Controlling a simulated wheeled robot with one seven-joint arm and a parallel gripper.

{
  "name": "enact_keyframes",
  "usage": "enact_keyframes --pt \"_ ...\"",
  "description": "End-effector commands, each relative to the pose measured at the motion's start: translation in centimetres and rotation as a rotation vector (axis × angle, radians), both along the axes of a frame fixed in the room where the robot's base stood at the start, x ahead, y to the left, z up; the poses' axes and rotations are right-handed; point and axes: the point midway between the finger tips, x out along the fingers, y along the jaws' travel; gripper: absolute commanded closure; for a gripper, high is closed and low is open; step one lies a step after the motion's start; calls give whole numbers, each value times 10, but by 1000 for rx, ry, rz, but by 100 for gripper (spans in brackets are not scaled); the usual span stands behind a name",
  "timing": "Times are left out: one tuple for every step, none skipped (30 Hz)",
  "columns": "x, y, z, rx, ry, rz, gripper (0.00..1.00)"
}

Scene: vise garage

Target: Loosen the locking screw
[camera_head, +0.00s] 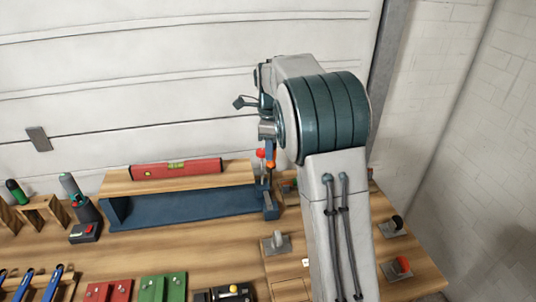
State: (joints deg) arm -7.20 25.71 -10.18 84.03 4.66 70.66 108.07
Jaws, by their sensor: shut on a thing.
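My gripper (268,160) points down at the right end of a dark blue vise-like rail (185,207) on the bench. Its fingers are small in this view and partly hidden, and they close around a small part at that end. A red knob (260,153) shows just left of the fingers, and an orange bit (271,164) shows at their tips. The locking screw cannot be made out clearly between the fingers. My arm hides the area to the right of it.
A red spirit level (177,169) lies on a wooden board (118,187) behind the rail. The wooden bench (200,252) carries red (107,291) and green (162,288) blocks in front, blue-handled tools at left and toggle switches (401,266) at right. A garage door stands behind.

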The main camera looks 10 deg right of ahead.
Motion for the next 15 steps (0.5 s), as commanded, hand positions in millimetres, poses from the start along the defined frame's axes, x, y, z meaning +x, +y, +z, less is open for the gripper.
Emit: enact_keyframes --pt "0 -1 -10 0 0 -1 98" --pt "0 -1 -11 0 0 -2 98" --pt "0 -1 -13 0 0 -2 98" --pt "0 -1 -14 0 0 -2 98" --pt "0 -1 -14 0 0 -2 98" --pt "0 -1 -15 0 0 -2 98" --pt "0 -1 -16 0 0 -2 98" --pt "0 -1 -17 0 0 -1 98" --pt "0 -1 -18 0 0 -1 98" --pt "0 0 -20 0 0 -1 98" --pt "0 0 -22 0 0 0 98" --pt "0 0 -25 0 0 0 98" --pt "0 0 -28 0 0 1 98" --pt "0 1 -31 0 0 1 98" --pt "0 1 -35 0 0 2 98"
